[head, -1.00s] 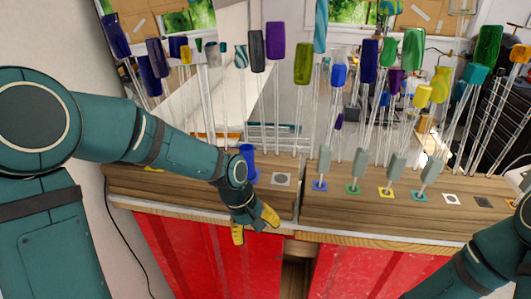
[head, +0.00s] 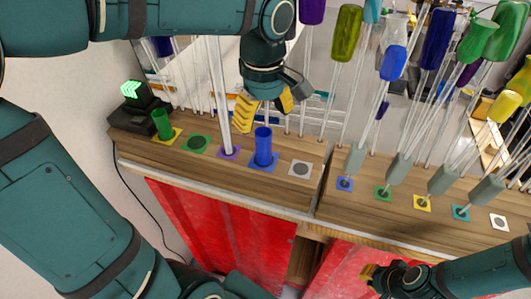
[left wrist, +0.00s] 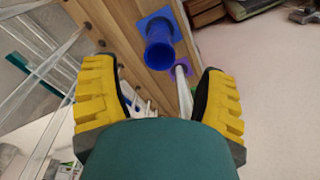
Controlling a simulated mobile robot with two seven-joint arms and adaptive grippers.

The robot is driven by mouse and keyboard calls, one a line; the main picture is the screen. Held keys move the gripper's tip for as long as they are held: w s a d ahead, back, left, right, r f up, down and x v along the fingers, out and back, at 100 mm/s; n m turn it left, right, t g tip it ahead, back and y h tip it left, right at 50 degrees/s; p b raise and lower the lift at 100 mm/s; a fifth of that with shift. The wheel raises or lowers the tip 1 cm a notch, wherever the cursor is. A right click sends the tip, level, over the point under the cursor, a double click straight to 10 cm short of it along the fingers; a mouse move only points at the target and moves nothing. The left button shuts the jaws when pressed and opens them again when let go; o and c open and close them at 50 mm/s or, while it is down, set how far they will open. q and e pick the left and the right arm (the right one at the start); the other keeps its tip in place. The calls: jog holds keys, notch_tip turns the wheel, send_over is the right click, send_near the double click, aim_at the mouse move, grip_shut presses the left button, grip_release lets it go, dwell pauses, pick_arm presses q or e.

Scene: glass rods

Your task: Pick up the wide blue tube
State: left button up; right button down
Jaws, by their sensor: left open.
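The wide blue tube (head: 263,146) stands upright on a blue square marker on the wooden counter. In the left wrist view the blue tube (left wrist: 160,48) shows its open mouth, above and between my fingers. My left gripper (head: 265,106) has yellow fingers spread apart and empty. In the head view it appears just above the tube, with a visible gap. In the left wrist view my left gripper (left wrist: 158,75) is open around nothing. My right gripper (head: 370,274) is low in the head view, in front of the red cabinet, and its jaws are unclear.
A green tube (head: 161,125) stands on a yellow marker to the left. A thin pale rod (head: 222,110) rises from a purple marker (head: 229,153) beside the blue tube. Several glass rods with colored tops stand behind and right. A grey-centered white marker (head: 300,169) is empty.

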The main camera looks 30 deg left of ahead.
aim_at(264, 145)
pick_arm(q)
notch_tip(264, 145, down, 9)
jog(key=shift+a+r, duration=0.1)
dwell(0.4)
grip_shut()
